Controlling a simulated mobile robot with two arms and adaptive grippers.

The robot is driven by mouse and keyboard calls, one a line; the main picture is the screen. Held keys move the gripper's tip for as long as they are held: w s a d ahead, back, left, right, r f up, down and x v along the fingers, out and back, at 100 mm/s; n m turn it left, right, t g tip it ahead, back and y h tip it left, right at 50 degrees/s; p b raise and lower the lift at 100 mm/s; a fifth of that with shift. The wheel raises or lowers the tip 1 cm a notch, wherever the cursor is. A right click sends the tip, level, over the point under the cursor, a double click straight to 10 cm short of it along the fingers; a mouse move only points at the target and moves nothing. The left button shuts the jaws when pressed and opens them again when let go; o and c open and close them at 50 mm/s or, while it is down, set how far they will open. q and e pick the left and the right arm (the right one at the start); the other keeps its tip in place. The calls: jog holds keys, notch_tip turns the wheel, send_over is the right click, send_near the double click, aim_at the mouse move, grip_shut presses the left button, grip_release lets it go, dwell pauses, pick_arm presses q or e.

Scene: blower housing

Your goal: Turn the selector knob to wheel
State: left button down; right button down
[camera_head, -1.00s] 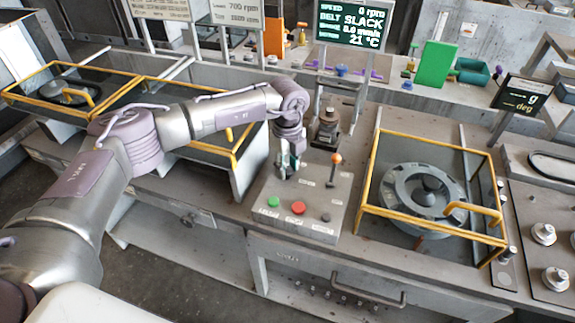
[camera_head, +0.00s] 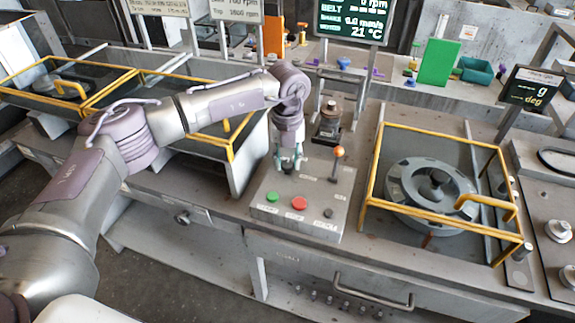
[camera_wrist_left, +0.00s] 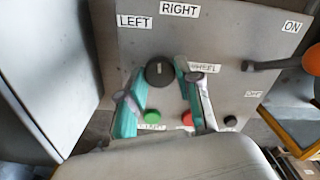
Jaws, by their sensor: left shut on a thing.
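The selector knob (camera_wrist_left: 160,73) is a round black knob with a pale mark on the sloped grey control panel (camera_head: 262,192). LEFT (camera_wrist_left: 135,21) and RIGHT (camera_wrist_left: 180,10) labels sit above it in the left wrist view. A label reading WHEEL (camera_wrist_left: 206,67) sits to its right, partly covered by a finger. My left gripper (camera_head: 288,165) points down at the panel's upper left part. Its two greenish fingers lie on either side of the knob and are shut on it. My right gripper is not in view.
The panel also carries a green button (camera_head: 272,197), a red button (camera_head: 299,203), a dark button (camera_head: 328,213) and an orange-tipped lever (camera_head: 338,152) close to the gripper's right. A yellow-framed guard (camera_head: 440,220) over a wheel stands farther right.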

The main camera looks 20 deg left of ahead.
aim_at(287, 164)
pick_arm(q)
jog(key=m+b, duration=0.2)
jog(key=m, duration=0.2)
jog(key=shift+f+m+b, duration=0.1)
jog(key=shift+m+b, duration=0.3)
jog(key=m+b, duration=0.2)
jog(key=m, duration=0.2)
jog(key=m+b, duration=0.2)
jog(key=m, duration=0.4)
jog(key=shift+r+m+b, duration=0.2)
jog(key=shift+m+b, duration=0.3)
jog(key=shift+m, duration=1.7)
jog(key=shift+w, duration=0.1)
jog(key=c, duration=0.8)
grip_release()
notch_tip(287, 164, up, 12)
jog(key=shift+f, duration=0.1)
